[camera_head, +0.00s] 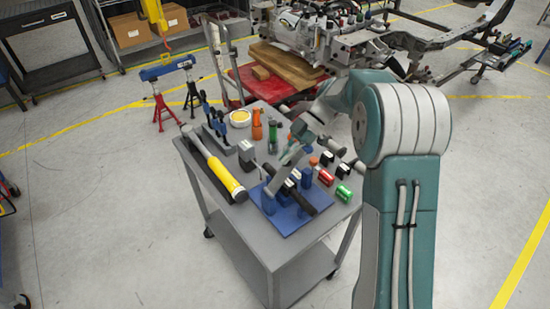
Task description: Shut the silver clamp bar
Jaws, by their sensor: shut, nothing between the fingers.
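A blue base plate (287,224) lies on the near right part of a grey cart top. Blue blocks (306,178) and a dark bar (302,203) stand on it. A slim silver-grey piece, which looks like the clamp bar (276,181), slants up from the plate towards my gripper (294,154). My arm reaches in from the right, and my gripper is shut and empty above the fixture. The gripper and bar overlap in the view and have similar colours, so I cannot tell whether they touch or how far open the bar is.
A yellow-and-grey cylindrical tool (225,178) lies along the cart's left edge. Red (326,177) and green (343,193) cylinders sit right of the fixture. An orange bottle (257,125) and blue clamps (212,115) stand farther back.

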